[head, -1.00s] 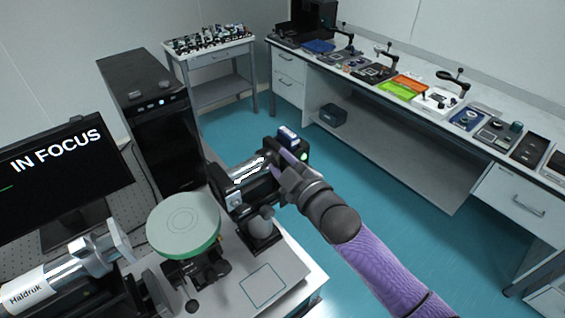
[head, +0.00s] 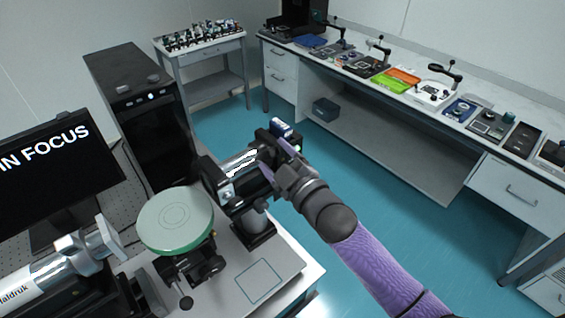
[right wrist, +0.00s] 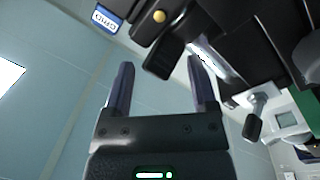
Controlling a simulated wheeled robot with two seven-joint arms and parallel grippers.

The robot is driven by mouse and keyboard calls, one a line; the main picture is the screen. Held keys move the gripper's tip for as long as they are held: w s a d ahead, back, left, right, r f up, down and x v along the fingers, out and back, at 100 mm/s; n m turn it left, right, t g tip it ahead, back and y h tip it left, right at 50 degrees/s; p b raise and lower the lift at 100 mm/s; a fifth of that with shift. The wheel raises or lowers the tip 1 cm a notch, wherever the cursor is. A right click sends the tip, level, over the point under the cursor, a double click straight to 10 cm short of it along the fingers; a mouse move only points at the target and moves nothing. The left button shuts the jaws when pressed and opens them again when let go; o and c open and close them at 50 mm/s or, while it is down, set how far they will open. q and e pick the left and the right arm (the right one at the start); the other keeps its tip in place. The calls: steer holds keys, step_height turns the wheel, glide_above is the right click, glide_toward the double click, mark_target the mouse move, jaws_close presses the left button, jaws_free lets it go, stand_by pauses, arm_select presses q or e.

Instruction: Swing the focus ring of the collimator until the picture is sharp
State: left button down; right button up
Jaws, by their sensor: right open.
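A silver and black barrel instrument (head: 240,163), seemingly the collimator, stands on a dark post on a grey bench plate. A blue-and-white label block (head: 281,127) sits at its far end. My right gripper (head: 266,150) is at the right end of this instrument, its fingers partly hidden against dark parts. A black arm with a gold knob (right wrist: 159,17) is beyond the fingertips. I cannot single out the focus ring. The monitor (head: 55,180) reads "IN FOCUS". My left gripper is not in view.
A green-rimmed round disc (head: 176,220) on a black mount stands left of the instrument. A white "Haldruk" tube (head: 22,288) lies at the lower left. A black computer tower (head: 150,130) stands behind. A long side bench (head: 420,110) holds several devices; open floor lies between.

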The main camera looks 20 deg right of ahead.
steer(key=v, duration=0.9)
steer(key=shift+s, duration=0.3)
steer(key=shift+d+f, duration=0.1)
